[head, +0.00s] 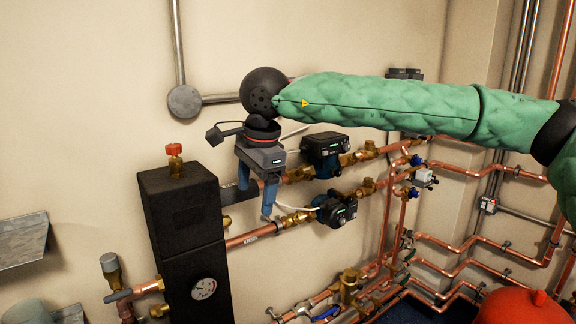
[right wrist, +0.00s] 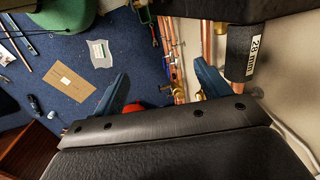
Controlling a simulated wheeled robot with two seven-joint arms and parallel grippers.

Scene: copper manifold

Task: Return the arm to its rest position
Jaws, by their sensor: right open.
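My right arm (head: 390,105) in its green quilted sleeve reaches in from the right across the head view. My right gripper (head: 256,205) hangs down at its end, just right of the black box-shaped unit (head: 185,235). Its two blue fingers are apart and look empty. They are in front of or beside a copper pipe (head: 250,236); I cannot tell whether they touch it. In the right wrist view the blue fingers (right wrist: 160,88) are spread, with floor and pipes visible between them. My left gripper is in neither view.
Two pumps (head: 325,150) (head: 337,209) sit on copper pipes right of the gripper. A red rounded vessel (head: 520,308) is at lower right. A pipe sleeve marked "28 mm" (right wrist: 243,52) is close by in the right wrist view. A grey metal shelf (head: 22,240) is on the left wall.

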